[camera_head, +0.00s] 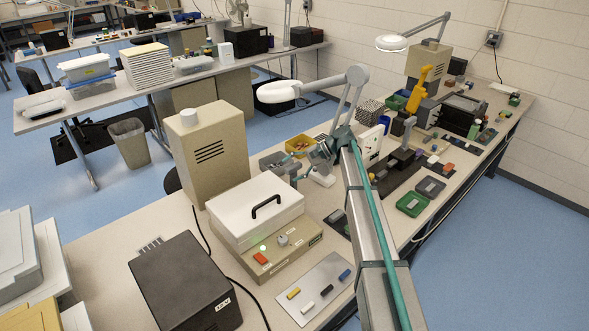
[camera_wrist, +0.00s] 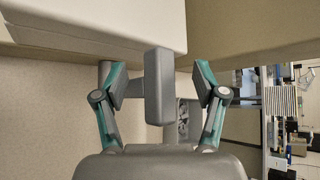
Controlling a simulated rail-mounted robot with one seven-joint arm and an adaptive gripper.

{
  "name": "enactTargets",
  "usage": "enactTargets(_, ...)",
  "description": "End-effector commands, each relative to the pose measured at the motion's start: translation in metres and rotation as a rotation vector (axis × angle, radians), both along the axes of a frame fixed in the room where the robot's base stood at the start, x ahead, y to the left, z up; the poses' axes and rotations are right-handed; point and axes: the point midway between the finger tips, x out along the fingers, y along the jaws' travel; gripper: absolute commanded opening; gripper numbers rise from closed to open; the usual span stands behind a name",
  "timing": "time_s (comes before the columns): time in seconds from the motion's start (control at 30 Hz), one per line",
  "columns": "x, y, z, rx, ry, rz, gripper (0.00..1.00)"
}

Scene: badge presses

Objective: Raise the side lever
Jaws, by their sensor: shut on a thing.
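The side lever (camera_wrist: 159,88) shows in the wrist view as a grey upright block between my fingers, just beside a white-lidded housing. In the camera_head view my gripper (camera_head: 296,168) is at the far right side of the press with the white lid (camera_head: 254,207) and black handle. The lever is hard to make out there among the fingers and arm links.
The press base (camera_head: 275,256) carries a red button, a green light and a knob. A dark box (camera_head: 184,285) and a tray with colored pieces (camera_head: 314,289) are in front. A tall beige unit (camera_head: 211,154) stands behind. Yellow bins (camera_head: 299,144) and other presses lie beyond my arm.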

Motion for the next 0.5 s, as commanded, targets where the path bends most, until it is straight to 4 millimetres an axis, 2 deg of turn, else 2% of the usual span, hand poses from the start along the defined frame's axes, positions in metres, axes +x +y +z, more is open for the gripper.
enactTargets(0.03,0.006,0.003,-0.002,0.002,-0.01,-0.007,0.5)
enactTargets(0.3,0.005,0.001,0.0,0.002,-0.011,-0.008,0.5)
enactTargets(0.5,0.008,-0.014,0.01,0.003,-0.012,-0.01,0.5)
